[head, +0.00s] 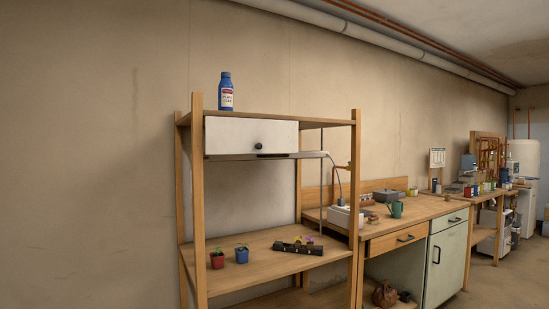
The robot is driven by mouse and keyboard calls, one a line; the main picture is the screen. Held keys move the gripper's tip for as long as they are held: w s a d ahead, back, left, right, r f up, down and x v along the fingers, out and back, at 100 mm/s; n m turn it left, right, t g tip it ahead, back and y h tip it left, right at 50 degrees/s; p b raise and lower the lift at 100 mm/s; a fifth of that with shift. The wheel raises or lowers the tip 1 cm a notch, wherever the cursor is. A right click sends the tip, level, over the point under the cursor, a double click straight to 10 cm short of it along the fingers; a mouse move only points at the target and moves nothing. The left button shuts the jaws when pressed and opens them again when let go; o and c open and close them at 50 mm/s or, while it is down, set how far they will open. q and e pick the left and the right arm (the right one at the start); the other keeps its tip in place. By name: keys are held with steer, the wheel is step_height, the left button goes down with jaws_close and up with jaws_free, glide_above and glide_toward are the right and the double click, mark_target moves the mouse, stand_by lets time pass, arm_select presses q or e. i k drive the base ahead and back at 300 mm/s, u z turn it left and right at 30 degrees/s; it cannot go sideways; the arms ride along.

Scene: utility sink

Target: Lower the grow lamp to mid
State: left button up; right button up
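The wooden shelf rack (197,200) stands against the wall. A flat, dark-edged bar that looks like the grow lamp (280,156) hangs level, just under the white drawer box (250,133) near the top shelf. A thin upright rod (322,195) stands at its right end, and a cord runs from there down to a white box (346,216). Below the lamp, on the middle shelf, are a red pot (217,260), a blue pot (242,255) and a black tray with seedlings (298,248). Neither of my grippers is in view.
A blue bottle (226,92) stands on the top shelf. To the right, a wooden workbench (430,207) holds a green watering can (397,209) and a grey case (389,195). A green cabinet (446,264) is under it. The gap between lamp and middle shelf is open.

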mark_target(317, 153)
steer(key=z, duration=1.1)
steer(key=i, duration=2.6)
steer(key=u, duration=0.25)
